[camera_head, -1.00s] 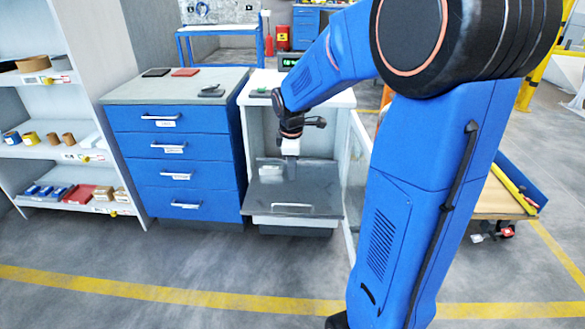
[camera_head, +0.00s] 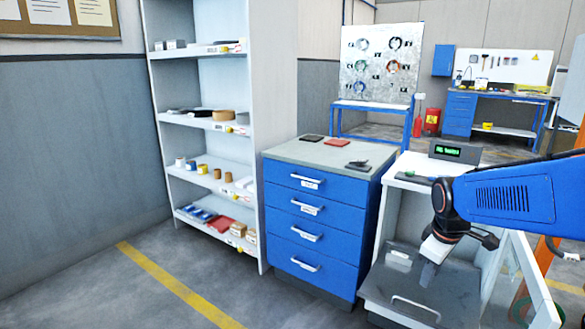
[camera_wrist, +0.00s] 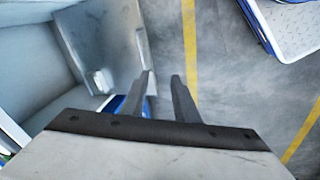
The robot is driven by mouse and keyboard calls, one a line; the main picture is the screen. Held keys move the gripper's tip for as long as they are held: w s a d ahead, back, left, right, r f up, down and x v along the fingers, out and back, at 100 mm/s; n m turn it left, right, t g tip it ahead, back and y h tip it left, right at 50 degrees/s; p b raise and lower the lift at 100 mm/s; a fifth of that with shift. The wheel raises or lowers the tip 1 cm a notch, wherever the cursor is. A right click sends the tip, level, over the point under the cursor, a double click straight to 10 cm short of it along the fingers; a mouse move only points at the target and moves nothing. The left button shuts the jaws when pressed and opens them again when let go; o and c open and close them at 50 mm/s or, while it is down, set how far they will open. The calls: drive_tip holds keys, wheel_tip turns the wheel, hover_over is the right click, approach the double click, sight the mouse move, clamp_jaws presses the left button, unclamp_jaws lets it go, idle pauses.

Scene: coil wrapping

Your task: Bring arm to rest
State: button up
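My arm (camera_head: 510,192) reaches in from the right in the head view, its blue link roughly level. My gripper (camera_head: 427,272) hangs pointing down over the grey pulled-out tray (camera_head: 385,290) of the white cabinet (camera_head: 395,215). In the wrist view my gripper (camera_wrist: 162,74) shows two dark fingers with a gap between them. Nothing is held in that gap. Whether the fingertips touch the tray cannot be told.
A blue drawer cabinet (camera_head: 330,235) stands left of the white cabinet. Farther left is a stocked white shelf unit (camera_head: 200,55). A green-lit display (camera_head: 458,151) sits on the white cabinet's top. Yellow-lined floor (camera_head: 180,290) is clear at the front left.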

drive_tip(key=s+a+r+m+t, duration=0.1)
drive_tip(key=s+a+m, duration=0.2)
drive_tip(key=s, duration=0.6)
drive_tip(key=s+a+m+t+y, duration=0.1)
drive_tip(key=s+a+m, duration=0.2)
drive_tip(key=s, duration=0.7)
drive_tip(key=shift+s+a+r+m, duration=0.15)
drive_tip(key=shift+a+r+m, duration=0.2)
drive_tip(key=shift+m, duration=0.55)
